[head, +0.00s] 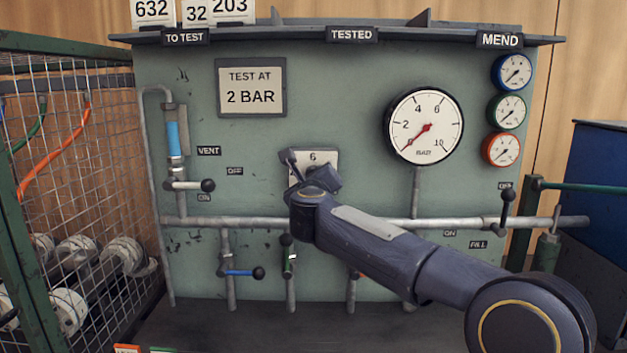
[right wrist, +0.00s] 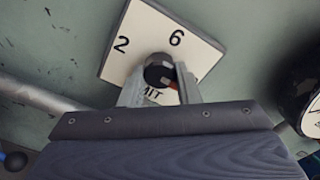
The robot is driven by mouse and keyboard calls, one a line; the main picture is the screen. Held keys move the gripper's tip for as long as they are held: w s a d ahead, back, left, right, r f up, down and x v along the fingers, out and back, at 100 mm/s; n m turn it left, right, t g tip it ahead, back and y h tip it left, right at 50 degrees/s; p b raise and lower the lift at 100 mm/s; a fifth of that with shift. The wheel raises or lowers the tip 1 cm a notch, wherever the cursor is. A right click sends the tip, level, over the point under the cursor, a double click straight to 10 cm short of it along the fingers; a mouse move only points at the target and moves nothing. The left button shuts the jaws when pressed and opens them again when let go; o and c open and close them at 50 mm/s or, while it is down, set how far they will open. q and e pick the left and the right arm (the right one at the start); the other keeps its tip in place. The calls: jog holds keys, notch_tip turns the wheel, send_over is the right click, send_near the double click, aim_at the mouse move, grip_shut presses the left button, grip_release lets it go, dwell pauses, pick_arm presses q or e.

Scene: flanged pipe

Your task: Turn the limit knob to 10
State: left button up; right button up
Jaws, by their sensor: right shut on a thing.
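The limit knob (right wrist: 158,68) is a dark round knob on a white plate (right wrist: 120,58) in the right wrist view. The plate shows 2, 6 and part of the word LIMIT; its 10 is hidden. A small red mark shows at the knob's lower right, beside a finger, but I cannot tell the exact setting. My right gripper (right wrist: 161,82) is shut on the knob, one finger on each side. In the head view the gripper (head: 312,176) covers the knob and most of the plate (head: 314,156), leaving the 6 visible. My left gripper is not in view.
A large bar gauge (head: 424,126) is right of the plate, its needle at the low end. A "TEST AT 2 BAR" sign (head: 251,87) hangs upper left. Pipes and valve levers, including a blue one (head: 240,272), lie below. A wire cage (head: 75,190) stands at left.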

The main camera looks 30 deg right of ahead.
jog(key=shift+f, duration=0.1)
jog(key=o, duration=1)
jog(key=shift+c, duration=0.2)
jog(key=shift+s, duration=0.1)
jog(key=v, duration=0.7)
jog(key=shift+s+a, duration=0.2)
jog(key=shift+s, duration=0.1)
